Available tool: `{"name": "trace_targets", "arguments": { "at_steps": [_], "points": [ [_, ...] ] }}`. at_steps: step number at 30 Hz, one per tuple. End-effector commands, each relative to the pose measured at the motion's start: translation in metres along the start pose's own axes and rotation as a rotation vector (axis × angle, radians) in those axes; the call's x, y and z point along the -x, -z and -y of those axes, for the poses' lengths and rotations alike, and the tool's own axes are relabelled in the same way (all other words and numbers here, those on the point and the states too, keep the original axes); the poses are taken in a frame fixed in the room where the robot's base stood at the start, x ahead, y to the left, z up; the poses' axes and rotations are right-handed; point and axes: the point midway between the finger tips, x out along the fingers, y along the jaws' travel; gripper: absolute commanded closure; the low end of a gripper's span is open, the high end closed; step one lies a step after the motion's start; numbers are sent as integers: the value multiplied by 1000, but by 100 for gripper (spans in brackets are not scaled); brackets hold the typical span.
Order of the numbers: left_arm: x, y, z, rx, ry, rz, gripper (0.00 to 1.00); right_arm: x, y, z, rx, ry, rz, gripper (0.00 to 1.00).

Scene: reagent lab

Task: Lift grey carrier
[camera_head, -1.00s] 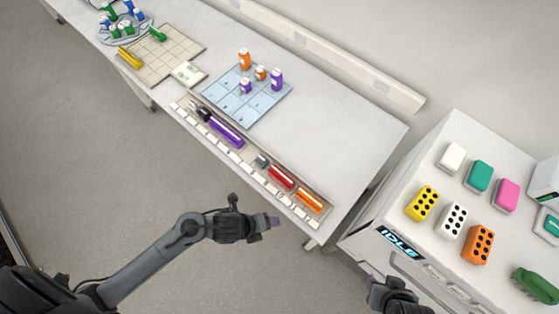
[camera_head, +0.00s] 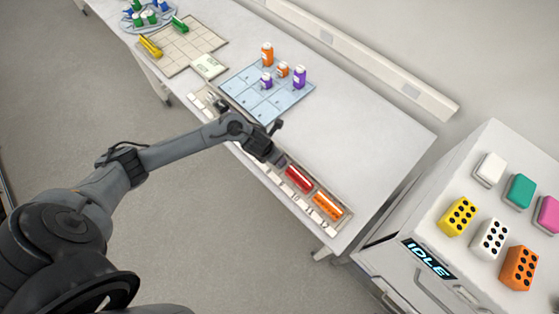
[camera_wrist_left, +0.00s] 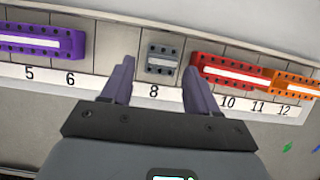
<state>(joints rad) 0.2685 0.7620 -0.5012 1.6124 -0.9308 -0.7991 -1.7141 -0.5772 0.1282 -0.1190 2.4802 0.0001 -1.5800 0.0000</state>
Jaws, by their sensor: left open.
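The grey carrier (camera_wrist_left: 163,60) is a small block with dark holes and a pale label. It sits in the numbered rack above the label 8 in the left wrist view. My left gripper (camera_wrist_left: 159,78) is open, with one finger to each side of the carrier and the fingertips just in front of it. No contact shows. In the head view my left gripper (camera_head: 276,147) is over the rack, and the arm and gripper mostly hide the grey carrier. My right gripper is not in view.
The red carrier (camera_wrist_left: 232,73) sits close to the right of the grey one, then the orange carrier (camera_wrist_left: 300,84). The purple carrier (camera_wrist_left: 40,42) lies further left. A blue mat (camera_head: 237,79) with several bottles is behind the rack. A cabinet (camera_head: 400,285) stands at the right.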

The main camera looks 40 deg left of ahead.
Motion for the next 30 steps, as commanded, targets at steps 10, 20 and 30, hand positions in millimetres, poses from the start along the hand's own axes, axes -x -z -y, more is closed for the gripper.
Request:
{"name": "trace_targets", "arguments": {
  "at_steps": [10,20,30],
  "points": [
    [-24,0,3,4,1,-1,40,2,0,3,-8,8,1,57],
    [-59,-2,4,2,0,0,40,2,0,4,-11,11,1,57],
    [-61,-2,4,0,0,1,48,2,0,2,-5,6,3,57]
  ]
}}
